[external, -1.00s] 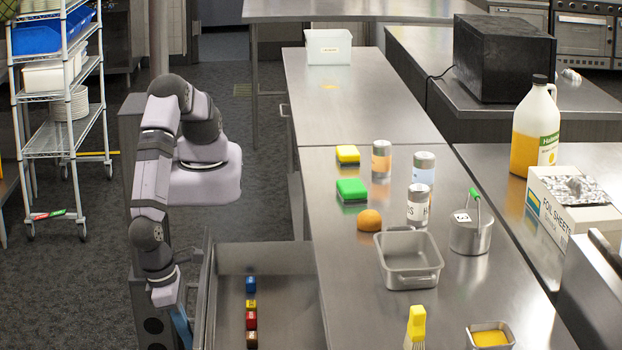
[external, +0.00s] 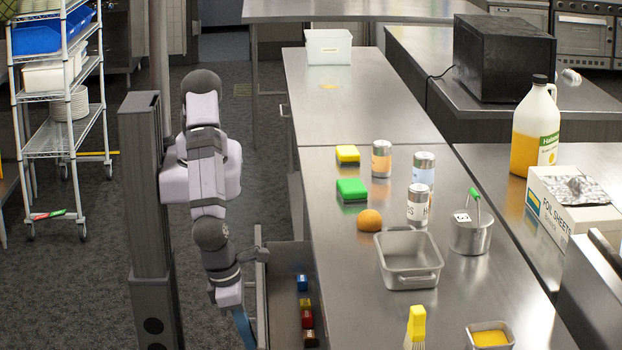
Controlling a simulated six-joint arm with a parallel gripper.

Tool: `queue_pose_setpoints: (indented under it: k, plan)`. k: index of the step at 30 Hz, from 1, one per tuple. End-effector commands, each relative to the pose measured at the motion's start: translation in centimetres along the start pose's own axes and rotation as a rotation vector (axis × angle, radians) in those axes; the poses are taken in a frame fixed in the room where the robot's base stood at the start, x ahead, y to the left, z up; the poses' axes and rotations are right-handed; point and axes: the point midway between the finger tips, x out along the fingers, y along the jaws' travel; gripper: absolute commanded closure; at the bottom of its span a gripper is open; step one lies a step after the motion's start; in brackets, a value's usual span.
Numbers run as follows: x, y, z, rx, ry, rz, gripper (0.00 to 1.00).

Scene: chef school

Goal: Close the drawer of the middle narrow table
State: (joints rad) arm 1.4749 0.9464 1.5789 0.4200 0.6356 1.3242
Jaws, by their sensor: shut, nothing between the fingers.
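The drawer (external: 286,258) of the middle narrow table (external: 330,215) is partly open, sticking out from the table's left side. My arm hangs down on the outer, left side of the drawer front. My gripper (external: 243,328) is only partly in view at the bottom edge, close to the drawer front, and holds nothing. Its fingertips are cut off, so contact with the front cannot be seen.
A wire rack (external: 62,140) stands at far left.

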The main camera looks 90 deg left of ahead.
Motion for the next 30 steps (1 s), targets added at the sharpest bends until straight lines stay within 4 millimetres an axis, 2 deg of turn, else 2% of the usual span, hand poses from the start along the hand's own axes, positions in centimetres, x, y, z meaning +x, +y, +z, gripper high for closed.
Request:
queue_pose_setpoints:
  k: [1, 6, 12, 19, 30]
  plan:
    - [0.3, 0.0, 1.5, -0.007, -0.001, 0.001, 1.0]
    - [1.4, 0.0, 5.4, -0.006, 0.0, 0.0, 1.0]
    - [2.2, 0.0, 8.6, -0.003, 0.0, 0.0, 1.0]
    - [2.6, 0.0, 10.3, 0.0, 0.0, 0.0, 1.0]
    - [2.6, -0.1, 10.5, 0.001, 0.0, -0.001, 1.0]
